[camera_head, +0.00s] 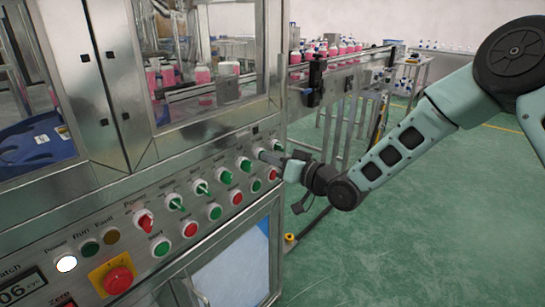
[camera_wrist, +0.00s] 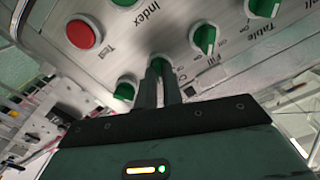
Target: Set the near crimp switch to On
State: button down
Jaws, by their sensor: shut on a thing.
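On the control panel, my gripper (camera_head: 268,155) is at the right part of the upper row of switches. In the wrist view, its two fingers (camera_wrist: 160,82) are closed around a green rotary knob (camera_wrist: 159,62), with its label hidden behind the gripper. This knob sits beside the switch labelled Fill (camera_wrist: 204,40), where the crimp switch appears to be. Most of the gripped knob is hidden, so I cannot tell which way it points. In the head view it is covered by my gripper.
Another green knob (camera_wrist: 125,90) is close on the left in the wrist view. The red button (camera_wrist: 83,33) near Test and the Table switch (camera_wrist: 263,8) are nearby. A red emergency stop (camera_head: 118,279) is at the panel's near end. The green floor (camera_head: 380,240) right of the panel is clear.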

jog(key=shift+f+m, duration=0.1)
jog(key=shift+m, duration=0.4)
jog(key=c, duration=1.5)
grip_release()
jog(key=shift+c, duration=0.2)
jog(key=v, duration=1.7)
jog(key=shift+s+d, duration=0.2)
jog(key=shift+d, duration=0.05)
